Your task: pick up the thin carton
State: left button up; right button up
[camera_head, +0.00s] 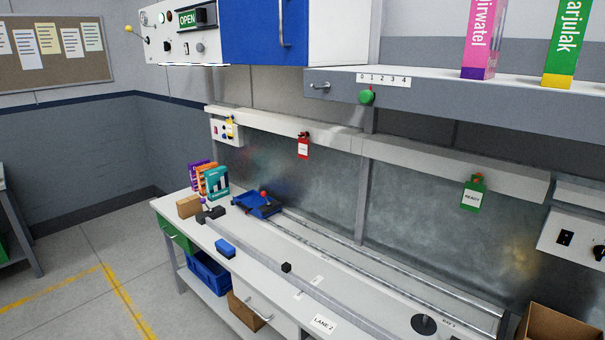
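Two tall, thin cartons stand upright on the grey upper shelf at the top right, their tops cut off by the picture edge. One is a pink carton (484,38) with a purple bottom, the other a green carton (567,38) with a yellow bottom. On the bench at the left stand a teal box (216,182), an orange box (200,177) and a purple box (194,177), close together and partly overlapping. I cannot tell which of these is the thin carton. Neither of my grippers is in view.
The shelf (430,94) has a bare stretch left of the cartons; a blue cabinet (262,30) hangs beside it. Along the white bench (215,238) run metal rails, with a blue block (225,248) and a black disc (423,324). An open cardboard box (560,328) is at the lower right. Floor at left is clear.

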aim_at(189, 207)
jog(key=i+j+z, duration=0.35)
jog(key=j+z, duration=0.2)
jog(key=i+j+z, duration=0.1)
jog(key=j+z, duration=0.15)
jog(key=j, duration=0.2)
jog(key=i+j+z, duration=0.1)
jog(key=j+z, duration=0.15)
jog(key=j, duration=0.15)
jog(key=i+j+z, duration=0.1)
jog(key=j, duration=0.9)
jog(key=i+j+z, duration=0.1)
jog(key=j, duration=0.95)
jog(key=i+j+z, duration=0.1)
jog(key=j, duration=0.95)
jog(key=i+j+z, duration=0.1)
jog(key=j, duration=0.95)
jog(key=i, duration=0.05)
